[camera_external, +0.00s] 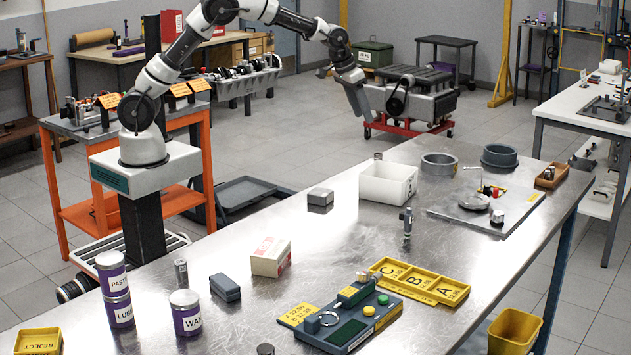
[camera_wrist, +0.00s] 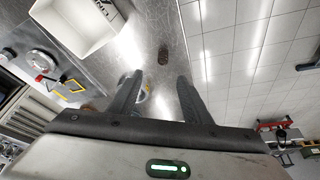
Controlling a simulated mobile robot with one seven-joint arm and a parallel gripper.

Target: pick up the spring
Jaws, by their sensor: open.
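A small dark, upright-looking piece (camera_wrist: 163,52), which seems to be the spring, stands on the metal bench near its edge in the wrist view, ahead of my fingertips. It is too small to make out coils. In the external view it appears to match the small grey piece (camera_external: 378,157) just behind the white bin. My gripper (camera_external: 359,112) hangs high beyond the bench's far edge, apart from it. In the wrist view my gripper (camera_wrist: 158,82) has its two dark fingers spread, with nothing held between them.
The white bin (camera_external: 388,184) stands close beside the small piece. Two grey rings (camera_external: 438,164) (camera_external: 499,156) and a plate with a gauge (camera_external: 485,208) lie to the right. A grey block (camera_external: 320,199) is to the left. The engine on a red stand (camera_external: 409,127) is behind.

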